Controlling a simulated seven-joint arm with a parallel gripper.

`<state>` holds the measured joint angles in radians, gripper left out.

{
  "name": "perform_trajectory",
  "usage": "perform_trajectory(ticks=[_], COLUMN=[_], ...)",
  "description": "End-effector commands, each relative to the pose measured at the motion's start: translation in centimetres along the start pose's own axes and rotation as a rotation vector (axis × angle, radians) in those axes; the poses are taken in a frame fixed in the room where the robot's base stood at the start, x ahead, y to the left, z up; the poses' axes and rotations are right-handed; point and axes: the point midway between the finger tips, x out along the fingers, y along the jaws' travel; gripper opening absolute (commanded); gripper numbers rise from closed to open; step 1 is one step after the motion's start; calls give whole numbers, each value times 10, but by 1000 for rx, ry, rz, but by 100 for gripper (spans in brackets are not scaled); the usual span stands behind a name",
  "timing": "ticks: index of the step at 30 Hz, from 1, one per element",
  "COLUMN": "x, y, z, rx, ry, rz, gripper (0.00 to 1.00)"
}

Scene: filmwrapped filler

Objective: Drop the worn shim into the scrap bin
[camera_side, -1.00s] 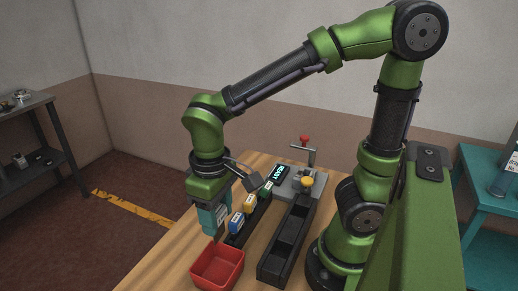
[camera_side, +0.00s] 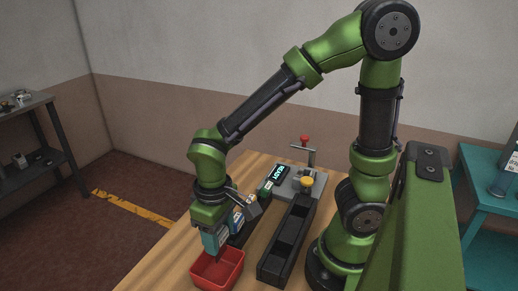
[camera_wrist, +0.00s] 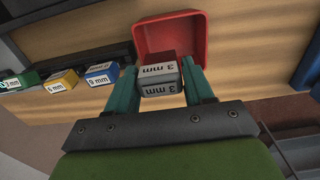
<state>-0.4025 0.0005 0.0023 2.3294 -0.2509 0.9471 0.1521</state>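A dark reddish patch beside the block is unclear. In the side view my gripper (camera_side: 216,252) points down at the back edge of the scrap bin (camera_side: 218,275), its tips close to the rim. Whether the block is below the rim I cannot tell. The visible bin floor looks empty.
A dark rack holds blue (camera_wrist: 102,73), yellow (camera_wrist: 61,81) and green (camera_wrist: 22,81) blocks beside the bin. A black compartment tray (camera_side: 272,268) lies right of the bin.

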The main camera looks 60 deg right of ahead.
Motion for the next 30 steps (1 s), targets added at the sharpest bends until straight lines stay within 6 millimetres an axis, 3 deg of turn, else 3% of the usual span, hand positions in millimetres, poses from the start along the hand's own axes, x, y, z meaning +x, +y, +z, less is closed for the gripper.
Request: perform_trajectory(ticks=[1,5,17,23,30], x=[0,0,-8,-45,-105], y=[0,0,0,-1,0], z=[0,0,-1,-2,-2], rx=[0,0,0,1,1], ry=[0,0,4,9,8], rz=[0,0,-2,-4,-3], gripper=[60,80,81,81,81])
